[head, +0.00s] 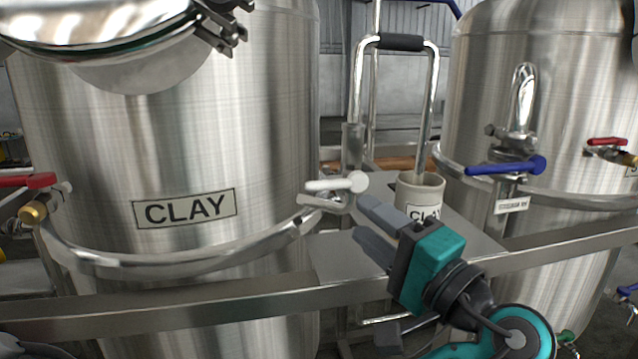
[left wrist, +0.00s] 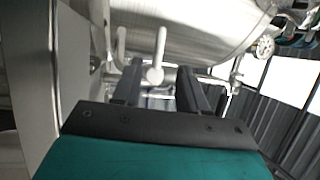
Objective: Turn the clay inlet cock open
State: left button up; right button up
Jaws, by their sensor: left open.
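The tank marked CLAY (head: 184,208) fills the left of the head view. A cock with a white lever (head: 332,185) sits at its right side, the lever lying nearly level and pointing left from its round hub. A red-handled valve (head: 28,181) with a brass fitting is at the tank's left edge. My left gripper (head: 362,220) is open and empty, its fingertips just below and right of the white lever. In the left wrist view the white lever (left wrist: 157,58) shows ahead between the fingertips (left wrist: 160,75), with no contact visible. My right gripper is not in view.
A cup labelled CLAY (head: 421,190) stands on a steel shelf (head: 480,238) behind my left gripper. A second tank (head: 560,105) at the right has a blue-handled valve (head: 505,167) and a red-handled one (head: 606,142). A metal rail (head: 200,305) crosses below the tanks.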

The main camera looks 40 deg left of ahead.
aim_at(326, 188)
pick_arm(q)
jog(key=x, duration=1.1)
jog(key=shift+w+a, duration=0.1)
jog(key=shift+a, duration=0.05)
grip_shut()
